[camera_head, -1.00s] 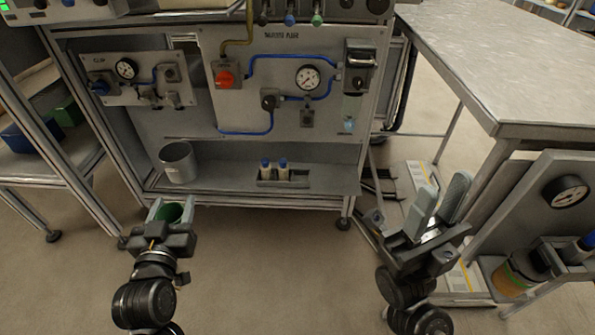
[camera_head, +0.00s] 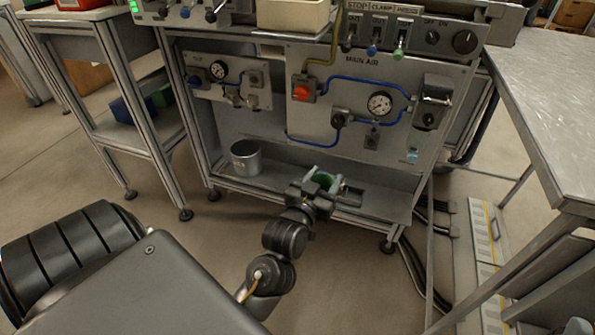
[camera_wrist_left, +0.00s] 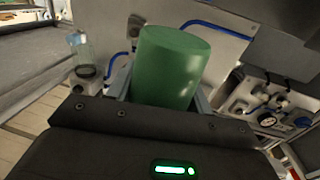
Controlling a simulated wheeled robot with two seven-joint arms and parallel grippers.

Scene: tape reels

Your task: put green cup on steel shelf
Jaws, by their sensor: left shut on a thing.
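The green cup (camera_head: 325,183) is held between the fingers of my left gripper (camera_head: 322,178). It fills the middle of the left wrist view (camera_wrist_left: 172,65), with a finger on each side. The steel shelf (camera_head: 384,204) is the low ledge along the bottom of the air panel. In the head view the gripper and cup overlap the shelf's middle. I cannot tell whether the cup touches the shelf. My right gripper is out of view.
A grey metal pot (camera_head: 246,158) stands at the shelf's left end. A metal table (camera_head: 555,110) stands at right. The shelf's right end looks clear.

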